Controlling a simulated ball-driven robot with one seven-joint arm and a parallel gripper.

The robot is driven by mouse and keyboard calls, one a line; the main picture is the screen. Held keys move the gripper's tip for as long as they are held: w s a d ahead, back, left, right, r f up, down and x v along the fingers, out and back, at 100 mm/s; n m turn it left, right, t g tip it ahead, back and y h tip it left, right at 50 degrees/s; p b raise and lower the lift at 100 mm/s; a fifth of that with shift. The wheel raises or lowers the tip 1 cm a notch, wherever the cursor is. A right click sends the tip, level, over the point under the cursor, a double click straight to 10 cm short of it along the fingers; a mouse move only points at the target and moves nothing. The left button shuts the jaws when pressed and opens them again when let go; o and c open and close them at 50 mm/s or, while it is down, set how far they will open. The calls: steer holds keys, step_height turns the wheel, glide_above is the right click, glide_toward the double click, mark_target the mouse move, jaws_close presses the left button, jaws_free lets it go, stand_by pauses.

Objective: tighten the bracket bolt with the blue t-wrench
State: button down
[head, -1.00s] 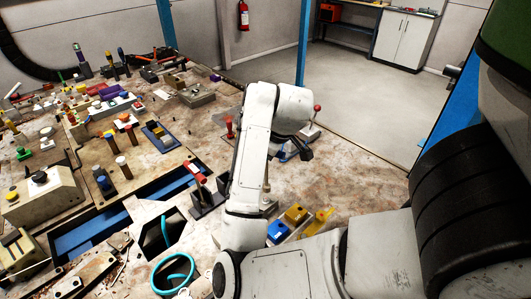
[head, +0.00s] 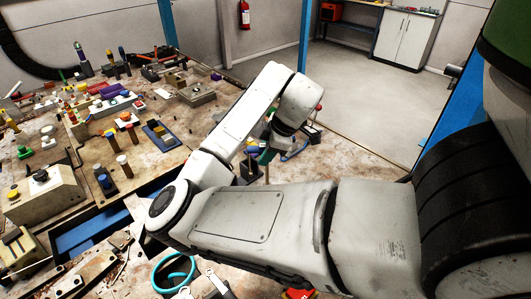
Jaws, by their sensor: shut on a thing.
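My gripper (head: 273,146) is just below the white wrist at the end of my arm, low over the right part of the bench. It is small and partly hidden by the wrist. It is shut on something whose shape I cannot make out. Small green, blue and yellow patches show around it, and I cannot tell which of them belongs to the held thing. I cannot pick out the blue t-wrench or the bracket bolt for certain; my arm covers much of the bench there.
A thin upright post (head: 267,174) stands below the gripper. A blue frame-like piece (head: 296,151) lies to its right, with a red ball knob (head: 319,107) behind. Many parts crowd the bench's left half. A teal loop (head: 173,272) lies in front. The bench's right end is fairly clear.

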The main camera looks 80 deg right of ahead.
steer(key=m+h+b, duration=0.1)
steer(key=m, duration=0.1)
steer(key=shift+f+m, duration=0.1)
steer(key=shift+m, duration=0.2)
steer(key=shift+d+m+g+h, duration=0.1)
steer(key=shift+m+g+h, duration=0.3)
steer(key=shift+m, duration=0.8)
steer(key=shift+f+b, duration=0.95)
steer(key=shift+f, duration=0.45)
steer(key=shift+f+b, duration=0.35)
steer(key=shift+f, duration=0.65)
stand_by(0.9)
